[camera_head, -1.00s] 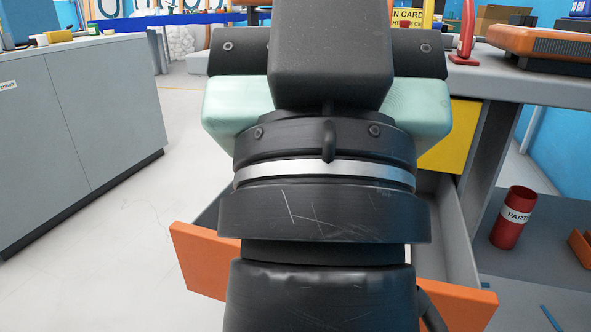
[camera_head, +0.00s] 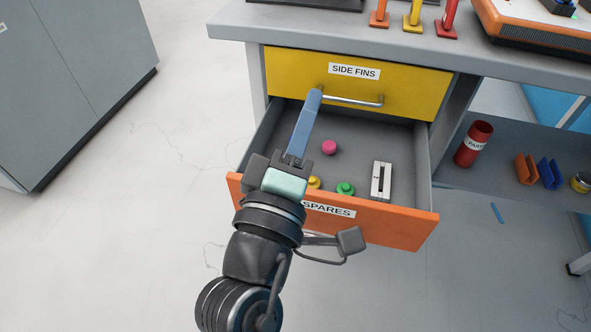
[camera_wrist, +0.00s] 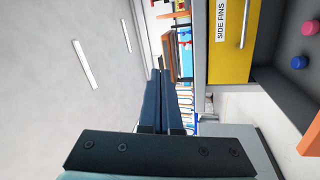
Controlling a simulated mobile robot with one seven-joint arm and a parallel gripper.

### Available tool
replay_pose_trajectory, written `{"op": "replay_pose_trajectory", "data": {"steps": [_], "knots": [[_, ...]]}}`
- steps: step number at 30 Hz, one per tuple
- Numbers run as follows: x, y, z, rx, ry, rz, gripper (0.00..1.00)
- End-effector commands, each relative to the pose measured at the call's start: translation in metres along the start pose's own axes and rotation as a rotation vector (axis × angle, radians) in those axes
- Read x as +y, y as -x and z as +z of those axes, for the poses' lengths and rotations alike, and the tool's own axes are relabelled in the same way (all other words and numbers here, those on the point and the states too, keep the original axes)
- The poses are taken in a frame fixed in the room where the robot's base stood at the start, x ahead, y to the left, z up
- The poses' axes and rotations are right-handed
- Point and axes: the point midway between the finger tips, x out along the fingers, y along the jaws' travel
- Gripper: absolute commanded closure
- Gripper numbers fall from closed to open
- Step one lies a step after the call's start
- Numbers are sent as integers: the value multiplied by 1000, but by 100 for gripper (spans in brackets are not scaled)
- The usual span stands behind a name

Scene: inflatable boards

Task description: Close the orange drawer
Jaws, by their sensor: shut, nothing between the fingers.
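The orange drawer (camera_head: 390,226) with the SPARES label stands pulled out below the yellow drawer in the head view. Its grey inside shows, with a pink piece (camera_head: 329,147), a yellow piece (camera_head: 313,182), a green piece (camera_head: 345,188) and a white-grey block (camera_head: 381,181) in it. A bit of its orange front (camera_wrist: 311,143) shows at the right of the wrist view. My gripper (camera_head: 314,95) has its blue fingers together and empty. In the head picture it overlaps the drawer's left part; its height above it is unclear. My arm hides part of the front.
The yellow drawer (camera_head: 290,69), labelled SIDE FINS, is shut and has a metal bar handle (camera_head: 350,99). A red can (camera_head: 473,144) stands on the lower shelf at right. A grey cabinet (camera_head: 75,85) is at left. The floor between is clear.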

Motion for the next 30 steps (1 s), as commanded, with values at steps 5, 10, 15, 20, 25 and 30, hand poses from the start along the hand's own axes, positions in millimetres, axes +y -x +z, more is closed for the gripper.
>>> {"op": "replay_pose_trajectory", "data": {"steps": [5, 10, 15, 20, 25, 30], "knots": [[-92, 60, 29, -24, 725, -139, 100], [-144, 126, 45, 69, 1339, -192, 100], [-169, 170, 51, 173, 1707, -182, 100], [-175, 180, 52, 206, 1817, -167, 100], [-179, 160, 52, 200, 1818, -166, 100], [-186, 126, 53, 196, 1815, -166, 100]]}}
